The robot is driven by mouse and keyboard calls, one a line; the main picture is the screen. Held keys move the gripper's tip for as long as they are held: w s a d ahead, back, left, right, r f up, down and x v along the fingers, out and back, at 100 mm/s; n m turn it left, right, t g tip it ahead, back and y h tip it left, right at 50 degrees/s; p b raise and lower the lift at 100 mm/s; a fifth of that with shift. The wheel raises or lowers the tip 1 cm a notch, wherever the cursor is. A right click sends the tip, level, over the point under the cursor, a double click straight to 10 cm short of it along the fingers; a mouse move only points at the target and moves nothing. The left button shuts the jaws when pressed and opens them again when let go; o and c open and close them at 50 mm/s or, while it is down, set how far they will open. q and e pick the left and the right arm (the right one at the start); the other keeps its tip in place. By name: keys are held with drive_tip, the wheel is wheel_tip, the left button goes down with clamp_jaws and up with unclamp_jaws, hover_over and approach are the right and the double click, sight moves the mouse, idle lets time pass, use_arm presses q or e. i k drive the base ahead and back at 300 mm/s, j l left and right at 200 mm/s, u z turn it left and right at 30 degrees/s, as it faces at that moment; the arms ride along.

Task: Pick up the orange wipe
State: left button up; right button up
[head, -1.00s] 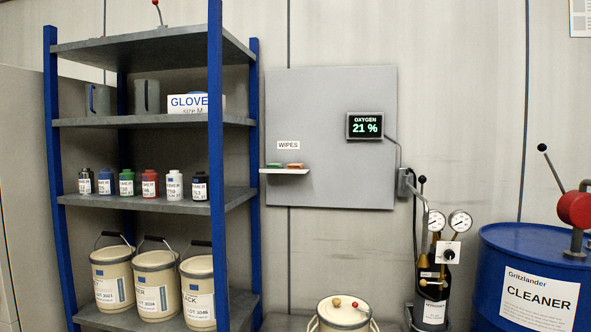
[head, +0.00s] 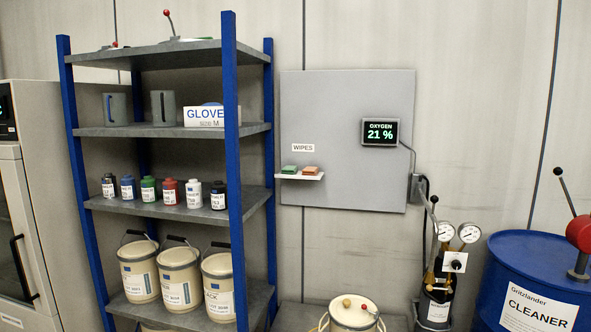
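The orange wipe (head: 310,170) lies flat on a small white wall shelf (head: 300,177), to the right of a green wipe (head: 289,169). The shelf is fixed to a grey wall panel (head: 345,195) under a "WIPES" label (head: 303,148). Neither of my grippers shows in the head view.
A blue-post rack (head: 237,190) with bottles, a glove box and buckets stands left of the panel. A lidded bucket (head: 353,312), a gas cylinder with gauges (head: 434,305) and a blue cleaner drum (head: 540,270) stand below and right. An oxygen display (head: 380,131) hangs on the panel.

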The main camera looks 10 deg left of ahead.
sight(308, 171)
drive_tip(key=i+u, duration=0.3)
drive_tip(key=u, duration=0.15)
drive_tip(key=i+u, duration=0.3)
drive_tip(key=u, duration=0.2)
